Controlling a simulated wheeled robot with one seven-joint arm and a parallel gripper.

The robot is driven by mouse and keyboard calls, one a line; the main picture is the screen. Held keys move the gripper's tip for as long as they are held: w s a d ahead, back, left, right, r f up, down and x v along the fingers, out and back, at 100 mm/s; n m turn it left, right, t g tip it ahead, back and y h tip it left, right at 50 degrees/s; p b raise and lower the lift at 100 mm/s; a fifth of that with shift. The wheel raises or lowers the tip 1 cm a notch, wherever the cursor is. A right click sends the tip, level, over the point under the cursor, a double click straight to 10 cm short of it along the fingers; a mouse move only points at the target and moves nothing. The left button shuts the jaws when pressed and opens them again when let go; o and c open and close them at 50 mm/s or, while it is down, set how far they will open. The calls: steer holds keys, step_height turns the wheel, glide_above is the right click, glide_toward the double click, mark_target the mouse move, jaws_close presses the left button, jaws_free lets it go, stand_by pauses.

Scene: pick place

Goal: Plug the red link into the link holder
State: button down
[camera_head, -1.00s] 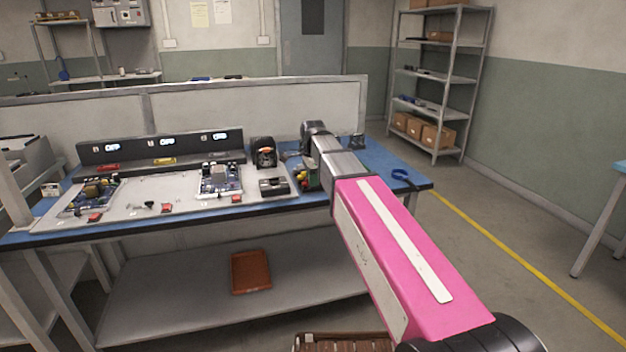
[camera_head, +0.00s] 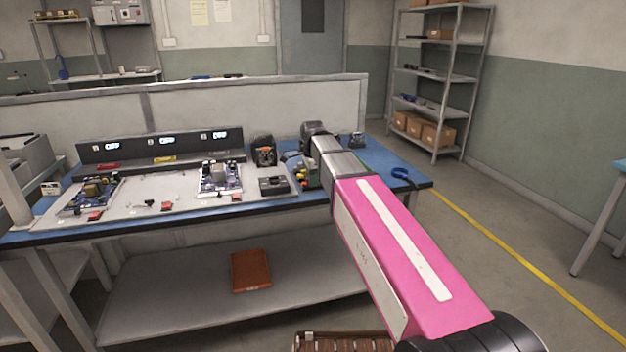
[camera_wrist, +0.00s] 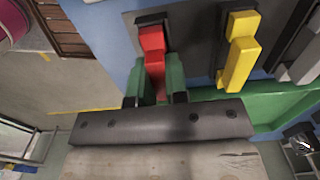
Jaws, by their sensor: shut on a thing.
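The red link (camera_wrist: 152,40) is between the green fingertips of my gripper (camera_wrist: 155,78) in the wrist view. My gripper is shut on it. The link's far end overlaps a dark socket of the link holder (camera_wrist: 140,18); I cannot tell how deep it sits. A yellow link (camera_wrist: 240,55) stands in a dark socket to the right, apart from my fingers. In the head view, the small coloured parts by the holder (camera_head: 303,180) show left of my arm, and my fingertips are hard to make out there.
The blue workbench (camera_head: 385,170) carries circuit boards (camera_head: 218,178), a black switch panel (camera_head: 160,148) and a dark grey box (camera_head: 273,186). A brown tray (camera_head: 250,270) lies on the lower shelf.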

steer(key=shift+c, duration=2.1)
jaws_free()
steer(key=shift+r, duration=0.1)
steer(key=shift+r, duration=3.35)
